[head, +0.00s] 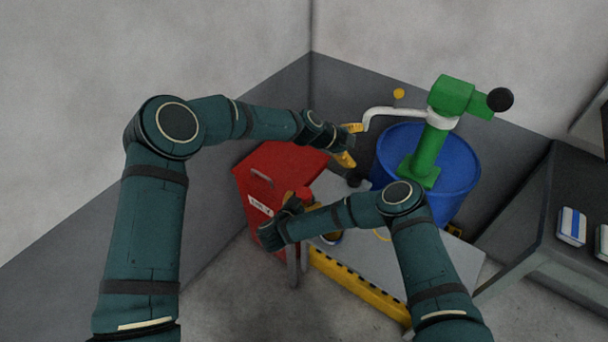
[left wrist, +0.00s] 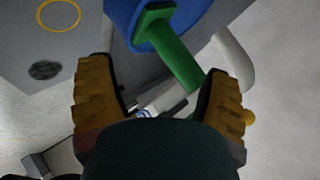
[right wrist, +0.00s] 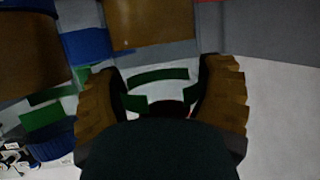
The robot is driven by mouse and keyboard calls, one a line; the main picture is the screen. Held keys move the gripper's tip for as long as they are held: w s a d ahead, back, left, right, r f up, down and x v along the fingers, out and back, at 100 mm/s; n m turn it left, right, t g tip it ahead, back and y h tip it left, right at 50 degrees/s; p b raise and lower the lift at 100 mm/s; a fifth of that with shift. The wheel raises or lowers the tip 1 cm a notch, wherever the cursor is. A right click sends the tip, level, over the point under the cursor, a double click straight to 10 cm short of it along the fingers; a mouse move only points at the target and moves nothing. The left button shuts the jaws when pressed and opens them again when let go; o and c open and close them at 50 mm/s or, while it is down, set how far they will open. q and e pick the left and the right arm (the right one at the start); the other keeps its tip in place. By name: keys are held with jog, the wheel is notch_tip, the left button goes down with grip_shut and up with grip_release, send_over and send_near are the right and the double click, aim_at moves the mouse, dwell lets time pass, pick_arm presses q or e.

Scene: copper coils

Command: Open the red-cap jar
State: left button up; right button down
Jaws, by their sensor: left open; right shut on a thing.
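A small red piece (head: 303,193), which looks like the jar's red cap, shows at my right gripper (head: 300,203), in front of the red cabinet. My right gripper is shut on it. In the right wrist view a red sliver shows between the fingers (right wrist: 172,100), and my palm hides most of what is held. I cannot tell whether the jar body is attached. A brown round object (head: 331,238) is partly hidden below the right forearm. My left gripper (head: 350,145) is open and empty beside the white pipe, and its spread fingers show in the left wrist view (left wrist: 165,95).
A blue drum (head: 455,165) with a green lever device (head: 430,150) and white pipe (head: 390,112) stands at the back right. A red cabinet (head: 280,165) stands left of the grey table (head: 445,250), which has a yellow ring (head: 382,236). A dark bench (head: 530,210) is at right.

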pick_arm(q)
jog(key=w+a+r+n+t+y, duration=0.2)
jog(key=w+a+n+t, duration=0.15)
jog(key=w+n, duration=0.4)
jog(key=n+g+y, duration=0.8)
jog(key=n, duration=1)
send_over(304, 193)
jog(key=shift+t, duration=0.25)
jog(key=f, duration=0.7)
jog(key=shift+w, duration=0.2)
jog(key=shift+s+f, duration=0.15)
jog(key=shift+f, duration=3.85)
